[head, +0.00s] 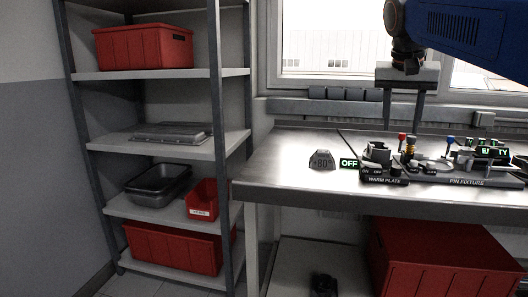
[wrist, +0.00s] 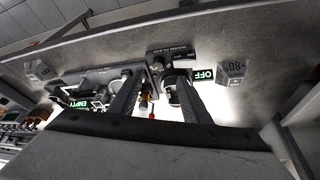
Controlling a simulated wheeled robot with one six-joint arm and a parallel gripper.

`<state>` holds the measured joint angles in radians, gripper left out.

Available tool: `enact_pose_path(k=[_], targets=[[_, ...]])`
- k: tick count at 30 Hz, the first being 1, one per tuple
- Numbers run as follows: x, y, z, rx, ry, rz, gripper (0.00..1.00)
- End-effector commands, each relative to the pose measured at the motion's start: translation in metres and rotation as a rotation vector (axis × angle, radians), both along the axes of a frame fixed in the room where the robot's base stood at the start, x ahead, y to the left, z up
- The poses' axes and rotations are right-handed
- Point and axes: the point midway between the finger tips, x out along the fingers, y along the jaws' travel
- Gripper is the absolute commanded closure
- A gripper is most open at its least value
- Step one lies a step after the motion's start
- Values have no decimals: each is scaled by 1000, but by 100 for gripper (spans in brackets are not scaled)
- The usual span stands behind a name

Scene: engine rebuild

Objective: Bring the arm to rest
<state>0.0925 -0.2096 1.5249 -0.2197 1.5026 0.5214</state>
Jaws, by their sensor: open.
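My gripper (head: 404,98) hangs from my blue arm at the upper right of the head view, its two fingers pointing down and apart with nothing between them. It is above the metal workbench (head: 285,165), over the warm plate (head: 384,179), and clear of both. In the wrist view my gripper's two dark fingers (wrist: 152,97) reach toward the bench, with the warm plate (wrist: 172,52) beyond them. The arm's upper links are partly outside the head view.
The pin fixture (head: 480,182) with coloured pins stands at the bench's right. A dark "80" block (head: 322,160) and a green OFF sign (head: 348,162) sit left of the warm plate. A shelf rack (head: 222,120) stands left. A red crate (head: 440,262) is under the bench.

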Motion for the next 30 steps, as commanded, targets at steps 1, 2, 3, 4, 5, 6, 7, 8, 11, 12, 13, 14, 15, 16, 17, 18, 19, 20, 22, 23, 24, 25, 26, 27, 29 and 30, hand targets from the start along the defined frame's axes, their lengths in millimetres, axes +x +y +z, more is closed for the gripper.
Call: enact_pose_path(k=[1,2,3,4,5,6,7,8,11,12,13,14,15,16,17,18,19,20,22,23,24,25,26,27,29,30], targets=[[-11,5,-10,2,2,27,56],[-17,9,-17,2,1,48,56],[-26,14,-28,4,3,76,56],[-33,17,-37,4,3,100,56],[-40,21,-46,4,4,121,56],[-49,25,-59,7,5,152,56],[-57,29,-69,7,5,175,56],[-64,33,-79,8,5,198,56],[-89,45,-114,11,3,273,56],[-100,49,-128,11,2,302,56],[-108,53,-139,12,1,323,56],[-115,56,-151,13,0,346,56],[-126,60,-166,14,-1,373,56],[-134,63,-177,14,-3,395,56],[-142,66,-189,15,-5,415,56],[-153,70,-206,16,-7,441,56],[-161,73,-218,16,-9,462,56],[-169,76,-230,17,-11,482,56],[-187,82,-258,17,-16,525,56],[-194,85,-269,18,-17,542,56],[-202,87,-284,16,-19,563,56],[-208,89,-293,16,-21,575,56],[-214,91,-302,16,-23,589,56],[-220,93,-313,17,-25,603,56],[-227,95,-325,16,-29,620,56],[-231,96,-332,16,-28,630,56]])
